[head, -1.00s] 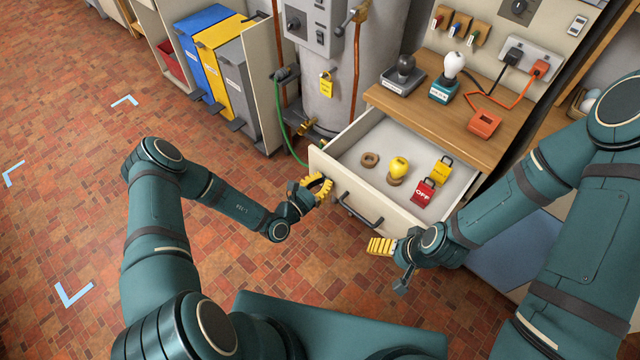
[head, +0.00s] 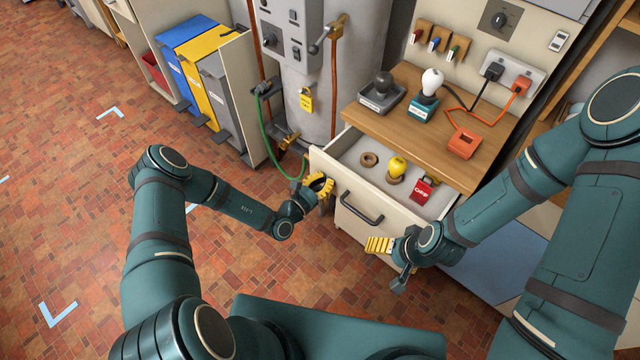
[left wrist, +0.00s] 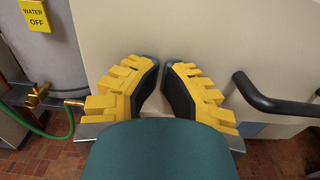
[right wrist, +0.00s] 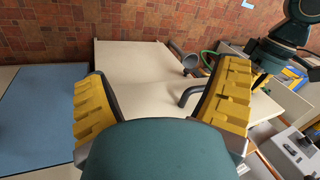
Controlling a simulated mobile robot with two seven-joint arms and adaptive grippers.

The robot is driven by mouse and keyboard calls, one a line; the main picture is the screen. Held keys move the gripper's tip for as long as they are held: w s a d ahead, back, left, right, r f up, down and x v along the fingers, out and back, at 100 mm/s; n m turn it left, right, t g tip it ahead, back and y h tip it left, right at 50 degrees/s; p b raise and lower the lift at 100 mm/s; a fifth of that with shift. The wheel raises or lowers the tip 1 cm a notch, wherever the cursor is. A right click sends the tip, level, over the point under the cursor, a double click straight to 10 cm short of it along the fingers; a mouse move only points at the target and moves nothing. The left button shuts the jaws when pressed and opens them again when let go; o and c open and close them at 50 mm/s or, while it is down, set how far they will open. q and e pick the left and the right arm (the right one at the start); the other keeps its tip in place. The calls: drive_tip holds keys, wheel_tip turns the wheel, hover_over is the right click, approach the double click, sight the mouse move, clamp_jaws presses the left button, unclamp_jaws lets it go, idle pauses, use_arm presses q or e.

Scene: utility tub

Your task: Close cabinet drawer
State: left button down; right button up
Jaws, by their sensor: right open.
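The cabinet drawer (head: 345,172) is partly open below the wooden top, with a pale front and a dark bar handle (head: 360,208). My left gripper (head: 320,184) is at the left end of the drawer front. In the left wrist view its tips (left wrist: 163,65) lean close together against or just before the pale panel, with a narrow empty gap; the handle (left wrist: 275,98) is apart on the right. My right gripper (head: 378,245) is open and empty, below and right of the handle. In the right wrist view its fingers (right wrist: 165,78) are wide apart, the handle (right wrist: 190,95) beyond them.
The drawer holds a tan ring (head: 370,159), a yellow-topped object (head: 397,166) and a red padlock (head: 421,190). A green hose (head: 268,145) hangs left of the drawer. Coloured bins (head: 210,70) stand farther left. The brick-patterned floor there is clear.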

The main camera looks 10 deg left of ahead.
use_arm(q)
drive_tip(key=b, duration=0.3)
approach(356, 159)
drive_tip(key=w+d+r, duration=0.1)
drive_tip(key=w, duration=0.1)
drive_tip(key=w+d+r, duration=0.1)
drive_tip(key=w+r, duration=0.1)
drive_tip(key=w+d+r, duration=0.1)
drive_tip(key=w+d, duration=0.1)
drive_tip(key=w, duration=0.1)
drive_tip(key=shift+w+r, duration=0.1)
drive_tip(key=shift+r, duration=0.1)
drive_tip(key=shift+x, duration=0.85)
drive_tip(key=shift+r, duration=0.2)
use_arm(e)
drive_tip(key=f, duration=0.3)
drive_tip(key=shift+s+f, duration=0.1)
drive_tip(key=shift+s, duration=0.3)
use_arm(q)
drive_tip(key=shift+w+r, duration=0.1)
drive_tip(key=shift+a, duration=0.15)
